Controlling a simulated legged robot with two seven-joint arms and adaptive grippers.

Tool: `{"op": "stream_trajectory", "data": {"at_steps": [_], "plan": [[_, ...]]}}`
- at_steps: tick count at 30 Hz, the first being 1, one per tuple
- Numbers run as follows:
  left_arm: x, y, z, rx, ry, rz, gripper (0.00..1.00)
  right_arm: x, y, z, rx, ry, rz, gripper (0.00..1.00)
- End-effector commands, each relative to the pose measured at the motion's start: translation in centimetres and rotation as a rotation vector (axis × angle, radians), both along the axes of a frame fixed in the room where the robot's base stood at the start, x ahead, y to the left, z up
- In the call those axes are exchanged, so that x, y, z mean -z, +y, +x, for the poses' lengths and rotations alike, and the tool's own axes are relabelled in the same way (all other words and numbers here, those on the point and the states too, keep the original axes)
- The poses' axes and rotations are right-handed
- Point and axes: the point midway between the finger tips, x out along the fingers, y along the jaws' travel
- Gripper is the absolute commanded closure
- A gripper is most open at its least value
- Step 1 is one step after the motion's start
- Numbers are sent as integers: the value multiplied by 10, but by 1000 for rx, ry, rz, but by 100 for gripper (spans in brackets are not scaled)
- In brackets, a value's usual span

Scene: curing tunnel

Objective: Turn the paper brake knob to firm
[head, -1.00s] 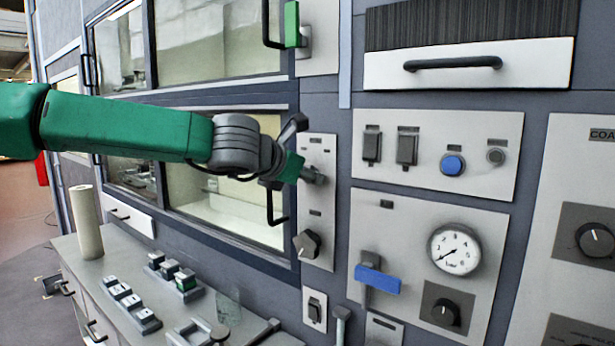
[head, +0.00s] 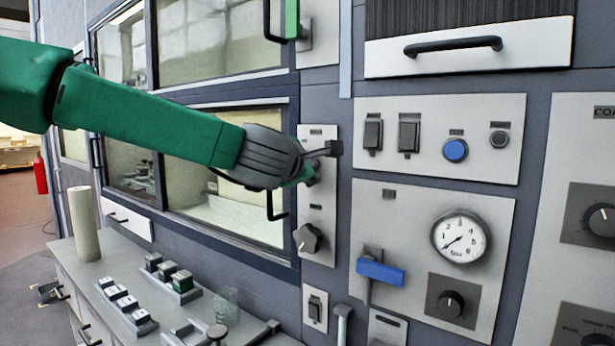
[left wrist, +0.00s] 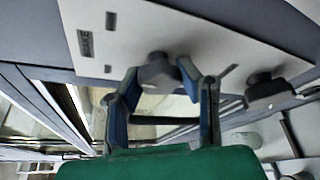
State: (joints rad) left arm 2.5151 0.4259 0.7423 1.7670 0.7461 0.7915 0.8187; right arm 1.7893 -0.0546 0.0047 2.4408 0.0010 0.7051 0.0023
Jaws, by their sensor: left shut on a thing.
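A narrow grey-white panel (head: 317,218) beside the window carries two dark knobs, one above the other. The upper knob is mostly hidden behind my left gripper (head: 308,172) in the head view. In the left wrist view this upper knob (left wrist: 157,70) sits between the blue-grey fingertips of my left gripper (left wrist: 160,80), which is shut on it. The lower knob (head: 308,238) is a lobed grey one, free of my gripper; it also shows in the left wrist view (left wrist: 266,84). My right gripper is not in view.
A black window handle (head: 277,205) is close beside my left wrist. To the right are a switch panel with a blue button (head: 455,150), a gauge (head: 459,237) and a blue lever (head: 380,272). A bench (head: 83,262) with sample racks stands below.

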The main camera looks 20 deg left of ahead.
Motion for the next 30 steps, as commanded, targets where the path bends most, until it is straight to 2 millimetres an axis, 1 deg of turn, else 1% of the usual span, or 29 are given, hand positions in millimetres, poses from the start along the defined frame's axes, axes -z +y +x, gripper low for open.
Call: {"op": "stream_trajectory", "data": {"at_steps": [1, 15, 24, 30], "plan": [[2, -1, 0, 1, -20, 47, 99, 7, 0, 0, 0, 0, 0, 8], [4, -1, -1, 1, -160, 443, 99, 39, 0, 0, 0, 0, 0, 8], [5, -2, 0, 5, -216, 610, 99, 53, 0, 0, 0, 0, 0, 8], [5, -2, 0, 5, -234, 663, 99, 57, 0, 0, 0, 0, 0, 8]]}}
